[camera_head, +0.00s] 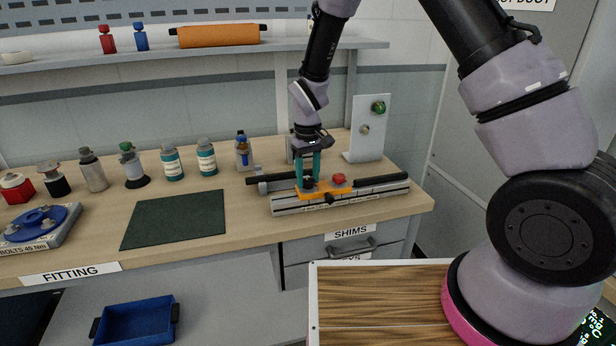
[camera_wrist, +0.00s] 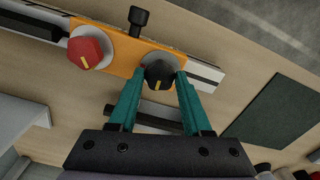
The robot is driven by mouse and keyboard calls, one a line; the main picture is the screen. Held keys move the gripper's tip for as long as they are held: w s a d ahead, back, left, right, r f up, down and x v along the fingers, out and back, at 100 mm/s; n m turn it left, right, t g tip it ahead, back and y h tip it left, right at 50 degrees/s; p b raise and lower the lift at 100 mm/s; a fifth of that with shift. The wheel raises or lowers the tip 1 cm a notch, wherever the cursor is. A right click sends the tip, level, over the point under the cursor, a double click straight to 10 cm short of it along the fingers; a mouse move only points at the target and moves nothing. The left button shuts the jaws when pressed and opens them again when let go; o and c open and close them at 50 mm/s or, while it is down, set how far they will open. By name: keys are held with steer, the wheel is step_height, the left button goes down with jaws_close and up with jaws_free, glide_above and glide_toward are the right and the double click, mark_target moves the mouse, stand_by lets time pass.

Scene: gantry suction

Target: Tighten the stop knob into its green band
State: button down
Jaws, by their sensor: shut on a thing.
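An orange carriage (camera_head: 318,194) sits on a grey rail on the bench; it also shows in the wrist view (camera_wrist: 119,50). A round black knob with a yellow pointer line (camera_wrist: 158,75) stands on the carriage. My gripper (camera_head: 309,178) points down from above, its teal fingers shut on this black knob. A red knob with a yellow line (camera_head: 339,179) stands beside it, on a pale disc in the wrist view (camera_wrist: 85,49). A smaller black knob (camera_wrist: 138,17) sticks out from the carriage's front edge. I see no green band around the held knob; fingers hide part of its base.
Bottles (camera_head: 172,163) line the bench's back left. A dark mat (camera_head: 175,219) lies left of the rail, clear on top. A shelf (camera_head: 180,53) hangs above.

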mark_target(308, 181)
steer(key=shift+m, duration=1.8)
steer(key=shift+c, duration=1.7)
jaws_free()
steer(key=shift+r, duration=0.1)
step_height(308, 181, up, 11)
